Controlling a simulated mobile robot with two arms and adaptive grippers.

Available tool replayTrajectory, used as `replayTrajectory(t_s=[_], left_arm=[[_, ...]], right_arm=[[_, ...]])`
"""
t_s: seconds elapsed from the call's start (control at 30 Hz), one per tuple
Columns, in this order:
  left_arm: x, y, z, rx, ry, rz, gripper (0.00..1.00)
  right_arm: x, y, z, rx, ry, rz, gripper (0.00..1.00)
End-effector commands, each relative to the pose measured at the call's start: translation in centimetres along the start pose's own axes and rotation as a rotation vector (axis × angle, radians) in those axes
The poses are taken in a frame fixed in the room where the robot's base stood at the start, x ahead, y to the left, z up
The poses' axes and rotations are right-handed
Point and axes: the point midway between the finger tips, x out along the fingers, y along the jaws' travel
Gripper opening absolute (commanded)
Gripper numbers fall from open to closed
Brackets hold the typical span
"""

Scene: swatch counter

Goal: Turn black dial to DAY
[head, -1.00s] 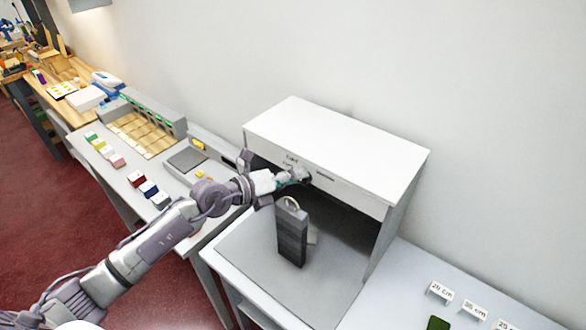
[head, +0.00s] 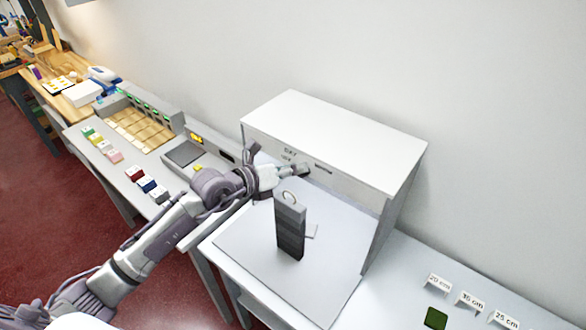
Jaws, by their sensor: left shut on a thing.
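The white light booth (head: 350,139) stands open-fronted on the right-hand counter, with small dark labels (head: 290,154) on its upper front panel. My left gripper (head: 301,170) is at that panel, just below the labels, and is shut on the black dial. The dial is mostly hidden by the fingers, so I cannot read where it points. My right gripper is not in view.
A dark grey graded block with a ring (head: 290,228) stands upright on the booth floor, close below my left gripper. Small size signs (head: 470,301) and a green swatch (head: 436,318) are at lower right. Coloured swatches (head: 147,185) lie on the left counter.

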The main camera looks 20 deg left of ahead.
Motion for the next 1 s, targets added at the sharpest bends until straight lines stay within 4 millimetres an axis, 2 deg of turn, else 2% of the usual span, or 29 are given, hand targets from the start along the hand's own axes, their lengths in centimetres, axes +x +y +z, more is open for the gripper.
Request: replayTrajectory(t_s=[0.07,0.1,0.13,0.43,0.57,1.0], left_arm=[[0.0,0.1,-0.1,-0.001,0.003,0.001,0.0],[0.0,0.1,-0.1,-0.001,0.003,0.001,0.37],[0.0,0.1,-0.1,-0.001,0.003,0.001,0.42],[-0.1,0.0,-0.1,-0.001,0.002,0.0,0.42],[-1.0,0.1,-0.1,-0.001,0.002,0.001,0.42],[-9.8,0.2,-0.2,-0.001,0.006,0.003,0.42]], right_arm=[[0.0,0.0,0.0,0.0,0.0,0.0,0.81],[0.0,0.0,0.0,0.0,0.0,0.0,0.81],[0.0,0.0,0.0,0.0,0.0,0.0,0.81],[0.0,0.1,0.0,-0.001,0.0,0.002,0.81],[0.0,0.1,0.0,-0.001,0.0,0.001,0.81],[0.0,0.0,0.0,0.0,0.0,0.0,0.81]])
